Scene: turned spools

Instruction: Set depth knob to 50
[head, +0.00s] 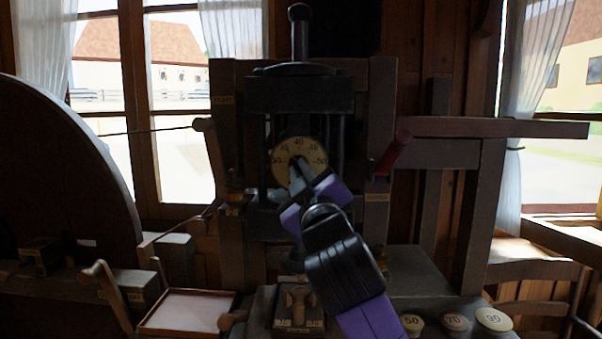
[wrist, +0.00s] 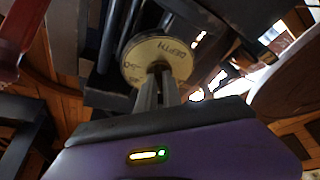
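The depth knob sits at the middle of a round cream dial (head: 283,160) on the dark machine, with numbers from about 30 to 50 around its upper edge. The 40 is near the top and the 50 is at the right. In the wrist view the dial (wrist: 178,52) shows the word DEPTH. My gripper (head: 297,172) reaches the dial's centre from the lower right. In the wrist view its two fingers (wrist: 158,78) are close together with their tips on the small brownish knob (wrist: 157,67). The fingers hide most of the knob, so its setting cannot be read.
A red-handled lever (head: 395,152) sticks out right of the dial. A large dark wheel (head: 60,170) stands at the left. Below are a shallow tray (head: 187,312), a wooden switch block (head: 298,305) and round pieces marked 50 (head: 412,322), 70 (head: 455,322) and 90 (head: 494,319).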

